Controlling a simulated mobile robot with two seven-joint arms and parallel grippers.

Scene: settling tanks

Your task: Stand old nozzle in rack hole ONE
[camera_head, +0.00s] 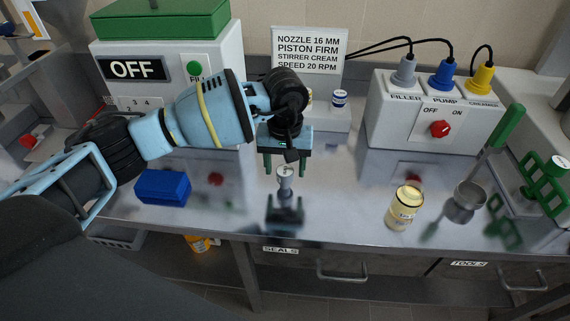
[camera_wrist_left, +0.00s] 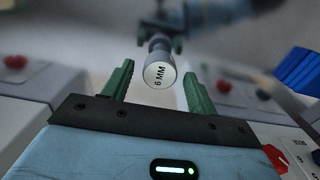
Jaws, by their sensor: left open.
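A small pale grey nozzle (camera_head: 285,178) stands on the shiny metal bench (camera_head: 340,200), below my left gripper. In the left wrist view the nozzle (camera_wrist_left: 158,75) shows a round end face marked "6 MM", between the green fingers. My left gripper (camera_head: 286,164) points down, open, with a finger on each side of the nozzle's top; I cannot tell whether either touches it. The fingers also show in the left wrist view (camera_wrist_left: 158,82). No rack hole marked ONE is readable. My right gripper is not in view.
A blue block (camera_head: 162,187) lies left, a cream jar (camera_head: 404,208) and metal cup (camera_head: 465,203) right. A green frame (camera_head: 545,180) stands far right. The OFF box (camera_head: 135,70), sign (camera_head: 309,52) and switch box (camera_head: 435,110) line the back. The bench between nozzle and jar is clear.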

